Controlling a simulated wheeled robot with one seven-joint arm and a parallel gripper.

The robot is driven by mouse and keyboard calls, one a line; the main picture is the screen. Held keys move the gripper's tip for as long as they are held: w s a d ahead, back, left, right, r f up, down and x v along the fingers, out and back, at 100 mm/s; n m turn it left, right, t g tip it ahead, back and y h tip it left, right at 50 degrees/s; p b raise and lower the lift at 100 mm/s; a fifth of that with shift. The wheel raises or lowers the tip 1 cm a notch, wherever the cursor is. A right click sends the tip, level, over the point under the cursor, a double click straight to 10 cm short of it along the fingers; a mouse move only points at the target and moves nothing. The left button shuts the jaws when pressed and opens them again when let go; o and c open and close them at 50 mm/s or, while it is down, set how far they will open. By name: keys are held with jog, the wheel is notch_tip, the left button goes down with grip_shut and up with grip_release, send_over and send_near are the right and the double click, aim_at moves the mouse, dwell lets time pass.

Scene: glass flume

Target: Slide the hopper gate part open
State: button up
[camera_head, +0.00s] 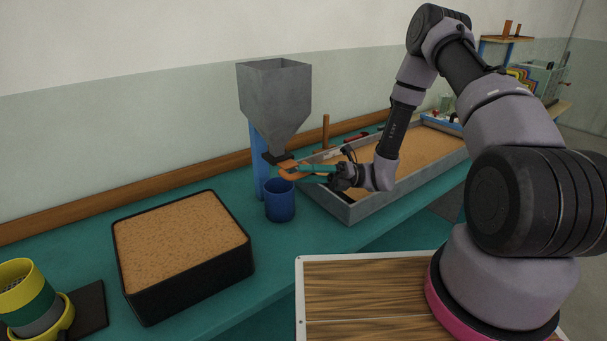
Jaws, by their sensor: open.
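The grey metal hopper (274,98) stands at the back of the green bench on a blue post (256,150), its funnel narrowing downward. At its outlet is a dark block with an orange-brown gate piece (287,164) sticking out to the right. My gripper (293,172) reaches in from the right, level, with its fingertips at the gate piece. The jaws are open; whether they touch the gate is too small to tell. A blue cup (279,200) stands upright below the outlet, under my fingertips. How far the gate is open cannot be made out.
A black box of sand (135,292) stands at the left. A long grey sand tray (372,209) lies under my arm at the right, with tools behind it. Bare bench lies between box and cup.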

jog(key=shift+s+a+r, duration=0.1)
jog(key=shift+a, duration=0.25)
grip_shut()
dwell(1.2)
